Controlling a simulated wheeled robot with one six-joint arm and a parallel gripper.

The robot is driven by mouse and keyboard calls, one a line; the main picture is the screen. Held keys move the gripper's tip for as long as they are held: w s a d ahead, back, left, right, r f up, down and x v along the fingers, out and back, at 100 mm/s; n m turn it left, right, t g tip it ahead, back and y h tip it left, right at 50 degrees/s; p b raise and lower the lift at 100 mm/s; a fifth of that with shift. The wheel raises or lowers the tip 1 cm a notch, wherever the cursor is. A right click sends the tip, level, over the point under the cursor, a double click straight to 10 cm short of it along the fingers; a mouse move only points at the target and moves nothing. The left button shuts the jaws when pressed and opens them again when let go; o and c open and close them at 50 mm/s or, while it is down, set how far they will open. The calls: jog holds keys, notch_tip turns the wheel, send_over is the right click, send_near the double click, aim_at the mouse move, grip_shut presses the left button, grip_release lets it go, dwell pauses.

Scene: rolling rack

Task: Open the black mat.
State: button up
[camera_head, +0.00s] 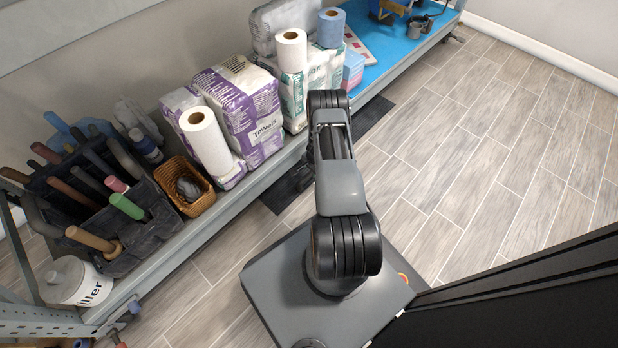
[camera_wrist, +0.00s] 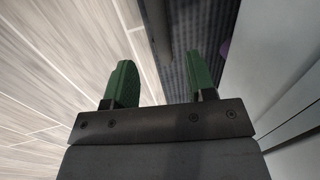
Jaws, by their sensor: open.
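The black mat (camera_head: 287,192) lies on the floor along the front of the rack in the head view. My arm hides its middle, and a further dark part shows beyond the arm. In the wrist view, a dark ribbed surface that looks like the mat (camera_wrist: 204,32) runs up behind the right finger. I cannot tell whether it is folded or rolled. My gripper (camera_wrist: 163,78) has two green fingers set wide apart with nothing between them. Its left finger is over the wood floor. The gripper is hidden in the head view.
The metal rack (camera_head: 215,216) stands at the left, its shelf loaded with a tool bag (camera_head: 100,195), a wicker basket (camera_head: 186,184), purple packs (camera_head: 238,105) and paper rolls. The wood-look floor (camera_head: 480,130) at the right is clear. A black panel (camera_head: 530,300) fills the lower right.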

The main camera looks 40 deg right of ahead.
aim_at(308, 175)
jog(key=f+b, duration=0.1)
jog(key=f, duration=0.1)
jog(key=w+f+b, duration=0.1)
jog(key=f, duration=0.2)
jog(key=f+b, duration=0.1)
jog(key=f, duration=0.1)
jog(key=shift+w+a+f, duration=0.15)
jog(key=shift+w+f, duration=0.1)
